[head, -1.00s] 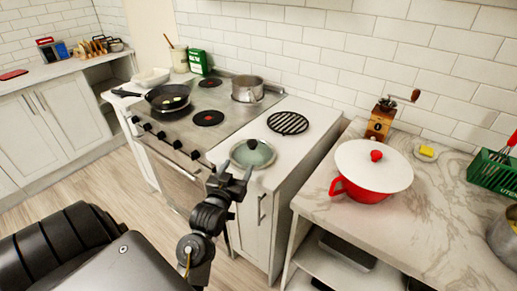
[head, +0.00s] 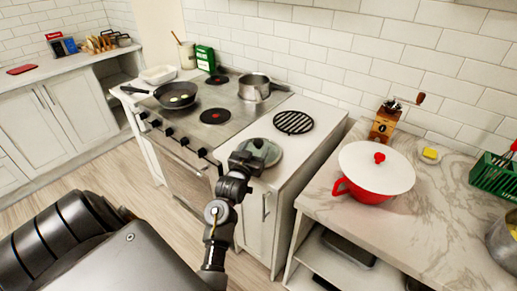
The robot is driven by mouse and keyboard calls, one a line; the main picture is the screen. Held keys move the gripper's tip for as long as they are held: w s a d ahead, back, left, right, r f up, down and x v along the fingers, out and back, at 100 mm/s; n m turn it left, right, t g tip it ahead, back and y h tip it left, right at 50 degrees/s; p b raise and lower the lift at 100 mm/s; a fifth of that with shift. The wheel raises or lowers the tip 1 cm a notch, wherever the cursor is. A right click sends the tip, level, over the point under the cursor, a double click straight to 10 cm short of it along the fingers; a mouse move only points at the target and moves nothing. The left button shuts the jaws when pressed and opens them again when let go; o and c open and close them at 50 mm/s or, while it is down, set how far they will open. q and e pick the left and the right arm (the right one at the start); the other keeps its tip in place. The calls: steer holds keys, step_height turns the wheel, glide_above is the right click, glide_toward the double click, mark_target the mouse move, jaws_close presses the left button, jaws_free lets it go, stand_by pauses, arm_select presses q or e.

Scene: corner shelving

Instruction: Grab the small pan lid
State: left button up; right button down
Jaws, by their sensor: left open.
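The small pan lid (head: 273,154) is a round glass lid with a pale rim and a dark knob. It lies on the white counter just right of the stove, near the front edge. My left gripper (head: 246,160) is open at the lid's near left side and covers part of it. Its fingers are close to the knob, but I cannot tell whether they touch it. My right gripper is not in view.
A black trivet (head: 293,122) lies behind the lid. A pot (head: 254,88) and a frying pan (head: 176,97) stand on the stove (head: 180,131). A red pan with a white lid (head: 377,168) stands on the marble counter (head: 340,205) to the right.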

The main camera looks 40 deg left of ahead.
arm_select(q)
steer(key=shift+w+a, duration=0.25)
steer(key=shift+w, duration=0.45)
steer(key=c, duration=1.1)
steer(key=shift+c, duration=0.6)
steer(key=shift+r, duration=0.2)
step_height(320, 180, up, 2)
steer(key=shift+r+b, duration=0.1)
steer(key=shift+b, duration=0.35)
steer(key=s+a+r, duration=0.2)
steer(key=s+r, duration=0.8)
steer(key=s, duration=0.4)
steer(key=shift+r, duration=0.2)
